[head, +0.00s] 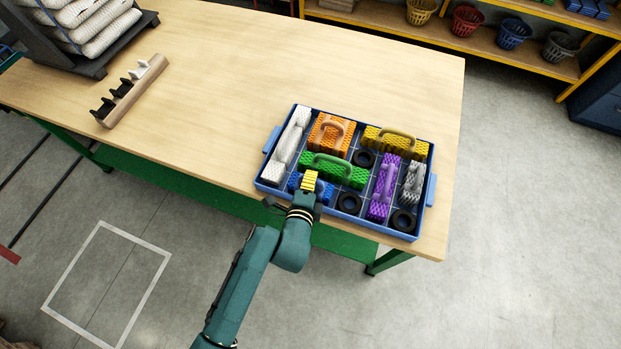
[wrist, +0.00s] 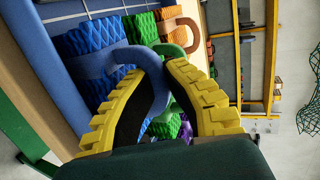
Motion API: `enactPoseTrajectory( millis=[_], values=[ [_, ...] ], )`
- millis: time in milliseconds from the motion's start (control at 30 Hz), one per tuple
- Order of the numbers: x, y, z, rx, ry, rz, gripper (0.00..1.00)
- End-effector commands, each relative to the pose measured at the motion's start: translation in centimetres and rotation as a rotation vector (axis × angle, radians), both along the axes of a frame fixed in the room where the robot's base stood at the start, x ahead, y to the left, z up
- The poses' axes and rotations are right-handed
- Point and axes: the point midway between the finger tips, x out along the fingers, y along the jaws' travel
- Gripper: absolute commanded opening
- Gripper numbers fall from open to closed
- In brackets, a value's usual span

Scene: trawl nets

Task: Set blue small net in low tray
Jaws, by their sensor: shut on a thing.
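The low blue tray (head: 430,191) lies on the table near its front right corner. The small blue net (head: 325,193) is a knobbly block with a smooth handle; it is at the tray's front left part, partly hidden by my gripper (head: 310,180). In the wrist view the blue net (wrist: 97,66) is at the upper left, and its handle runs between the yellow fingers. My gripper (wrist: 166,88) is shut on that handle. I cannot tell whether the net rests on the tray floor or hangs just above it.
The tray holds a white net (head: 289,145), orange net (head: 325,128), green net (head: 330,169), yellow net (head: 400,146), purple net (head: 383,190), grey net (head: 411,184) and black rings (head: 349,203). A wooden hook rack (head: 137,92) lies left. The table's middle is clear.

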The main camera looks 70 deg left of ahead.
Motion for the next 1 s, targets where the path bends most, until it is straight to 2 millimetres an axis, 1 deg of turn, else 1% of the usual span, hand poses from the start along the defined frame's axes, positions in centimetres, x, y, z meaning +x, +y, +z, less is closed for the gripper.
enactPoseTrajectory(
  millis=[100,133,200,233,267,533,633,767,900,1000],
  values=[
    [0.0,0.0,0.0,0.001,0.000,0.000,0.00],
    [0.0,0.0,-0.1,-0.001,0.000,0.000,0.12],
    [0.0,0.0,-0.1,-0.001,0.000,0.000,0.26],
    [0.0,0.0,-0.1,-0.001,0.000,0.000,0.32],
    [0.0,0.0,-0.1,0.000,0.000,0.000,0.33],
    [0.0,0.0,0.1,0.000,0.000,0.000,0.33],
    [-0.4,-0.8,0.4,-0.002,0.002,-0.001,0.33],
    [-1.6,-3.0,1.4,-0.001,0.002,-0.002,0.33],
    [-3.2,-6.2,2.6,-0.001,0.004,-0.005,0.33],
    [-4.2,-7.9,3.4,0.000,0.002,-0.004,0.33]
  ],
)
